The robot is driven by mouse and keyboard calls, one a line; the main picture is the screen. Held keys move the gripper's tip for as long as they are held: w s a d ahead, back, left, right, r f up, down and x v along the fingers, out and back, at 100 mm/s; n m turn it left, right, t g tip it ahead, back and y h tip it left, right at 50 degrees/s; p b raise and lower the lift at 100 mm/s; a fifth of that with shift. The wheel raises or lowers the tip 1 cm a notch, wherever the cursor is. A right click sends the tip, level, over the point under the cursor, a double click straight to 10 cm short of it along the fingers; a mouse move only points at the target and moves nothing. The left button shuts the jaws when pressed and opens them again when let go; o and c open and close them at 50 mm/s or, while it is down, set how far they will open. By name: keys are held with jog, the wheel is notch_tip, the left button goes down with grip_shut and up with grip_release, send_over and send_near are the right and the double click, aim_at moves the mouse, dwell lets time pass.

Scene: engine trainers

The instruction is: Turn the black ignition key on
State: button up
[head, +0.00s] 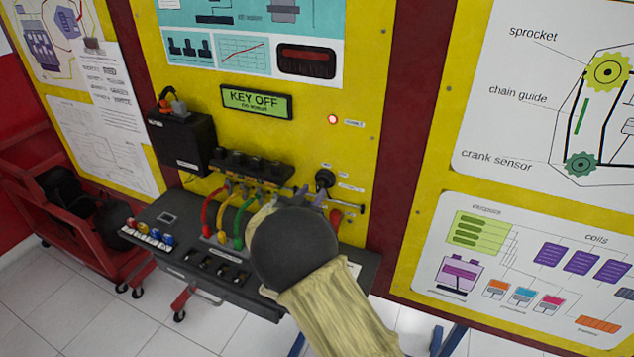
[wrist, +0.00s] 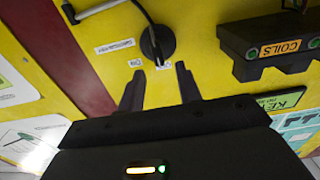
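The black ignition key (head: 325,179) sits in its round black switch on the yellow panel, right of the black coil block. In the wrist view the key and switch (wrist: 157,44) lie just beyond my fingertips, with a thin dark line or cable leading to it. My gripper (wrist: 159,80) is open, its two dark fingers apart with nothing between them. In the head view my gripper (head: 308,197) is just below the switch, largely hidden by my arm. The green display (head: 256,102) reads KEY OFF.
A red lamp (head: 332,119) glows on the panel. The coil block (head: 240,165), also in the wrist view (wrist: 270,45), has red, yellow and green cables below it. A dark shelf (head: 180,245) with buttons juts out beneath. A black box (head: 181,140) hangs left.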

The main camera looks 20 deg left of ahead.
aim_at(318, 185)
jog(key=shift+w+d+p, duration=0.15)
jog(key=shift+w+p, duration=0.3)
jog(key=shift+w, duration=1.45)
grip_shut()
